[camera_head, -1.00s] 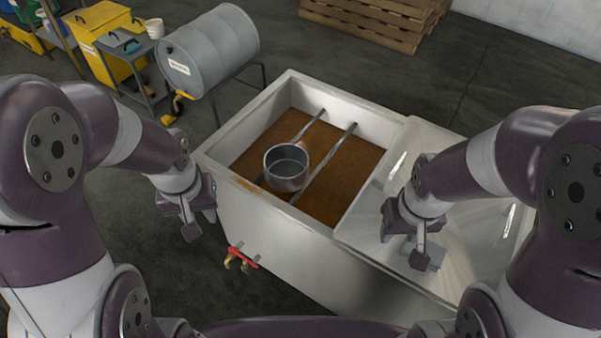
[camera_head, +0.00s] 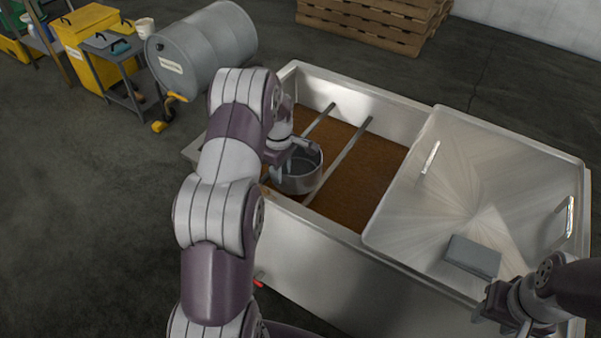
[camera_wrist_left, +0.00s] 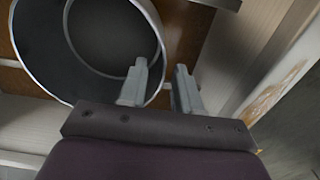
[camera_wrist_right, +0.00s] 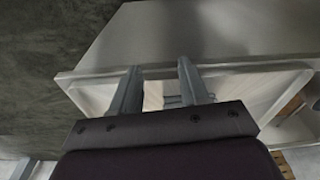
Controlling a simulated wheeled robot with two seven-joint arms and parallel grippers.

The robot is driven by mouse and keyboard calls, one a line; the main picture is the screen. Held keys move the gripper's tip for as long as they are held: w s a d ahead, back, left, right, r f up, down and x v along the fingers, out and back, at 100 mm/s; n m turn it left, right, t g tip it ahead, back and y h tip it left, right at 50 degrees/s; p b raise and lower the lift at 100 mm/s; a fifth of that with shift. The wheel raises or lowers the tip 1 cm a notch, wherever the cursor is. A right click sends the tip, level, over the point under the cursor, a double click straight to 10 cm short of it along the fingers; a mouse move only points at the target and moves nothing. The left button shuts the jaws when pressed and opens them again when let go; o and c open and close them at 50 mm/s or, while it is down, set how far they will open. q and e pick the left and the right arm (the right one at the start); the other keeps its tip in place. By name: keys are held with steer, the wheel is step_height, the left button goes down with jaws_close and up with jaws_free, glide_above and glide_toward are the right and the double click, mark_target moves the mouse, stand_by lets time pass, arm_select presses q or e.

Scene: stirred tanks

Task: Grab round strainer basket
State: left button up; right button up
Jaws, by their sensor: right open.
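The round strainer basket (camera_head: 299,182) is a grey metal cylinder with an open top, sitting on two parallel rails inside the tank. My left gripper (camera_head: 297,148) is at the basket's rim and partly hides it. In the left wrist view the basket (camera_wrist_left: 60,75) fills the upper left. The fingers of my left gripper (camera_wrist_left: 161,68) are apart, one over the basket's inside and one outside its wall. I cannot tell whether they touch the wall. My right gripper (camera_head: 507,318) is open and empty near the tank's front right; it also shows in the right wrist view (camera_wrist_right: 159,72).
The rectangular metal tank (camera_head: 330,240) holds brown liquid, with two rails (camera_head: 345,155) across it. A metal lid (camera_head: 455,190) with handles covers its right part, and a grey block (camera_head: 473,256) lies on it.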

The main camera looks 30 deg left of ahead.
mark_target(284, 189)
arm_select(q)
steer(key=f, duration=0.3)
steer(key=f+b, duration=0.1)
steer(key=f, duration=0.1)
steer(key=shift+w+d+f, duration=0.1)
steer(key=shift+w+f, duration=0.2)
steer(key=shift+w, duration=0.05)
steer(key=shift+r, duration=0.1)
steer(key=shift+c, duration=0.4)
jaws_close()
